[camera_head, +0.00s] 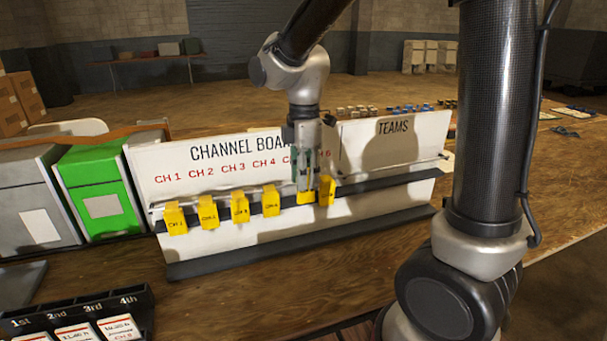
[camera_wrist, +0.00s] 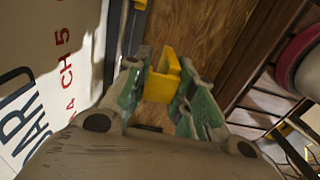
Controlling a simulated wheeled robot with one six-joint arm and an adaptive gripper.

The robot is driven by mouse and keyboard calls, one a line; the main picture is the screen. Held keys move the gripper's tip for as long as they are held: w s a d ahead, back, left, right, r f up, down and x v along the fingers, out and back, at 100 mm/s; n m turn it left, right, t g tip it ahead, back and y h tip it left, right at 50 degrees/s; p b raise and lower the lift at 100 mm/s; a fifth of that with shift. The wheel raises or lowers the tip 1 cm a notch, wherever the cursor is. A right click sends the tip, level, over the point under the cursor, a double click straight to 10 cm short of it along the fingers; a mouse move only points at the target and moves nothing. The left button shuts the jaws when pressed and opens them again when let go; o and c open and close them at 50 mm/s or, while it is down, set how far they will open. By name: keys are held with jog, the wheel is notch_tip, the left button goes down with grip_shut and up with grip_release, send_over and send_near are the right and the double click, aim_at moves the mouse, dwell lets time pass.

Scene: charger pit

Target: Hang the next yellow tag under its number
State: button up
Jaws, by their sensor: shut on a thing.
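The white channel board (camera_head: 215,178) carries red labels from CH 1 rightward; my arm covers part of them. Yellow tags hang on its rail under CH 1 (camera_head: 174,218), CH 2 (camera_head: 208,212), CH 3 (camera_head: 240,207) and CH 4 (camera_head: 271,204). My gripper (camera_head: 305,188) is at the rail, around CH 5 to CH 6, pointing down. In the wrist view, its green fingers (camera_wrist: 163,95) are shut on a yellow tag (camera_wrist: 160,84). In the head view, yellow shows at the fingertips and just right of them; I cannot tell if it is one tag. Whether the held tag touches the rail is unclear.
A TEAMS panel (camera_head: 393,152) adjoins on the right. A green box (camera_head: 98,185) and a grey box (camera_head: 30,200) stand left of the board. A dark rack (camera_head: 80,315) with cards is at front left. The wooden table (camera_head: 290,290) before the board is clear.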

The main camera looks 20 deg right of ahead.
jog(key=shift+w, duration=2.45)
jog(key=shift+f, duration=2.7)
jog(key=o, duration=1)
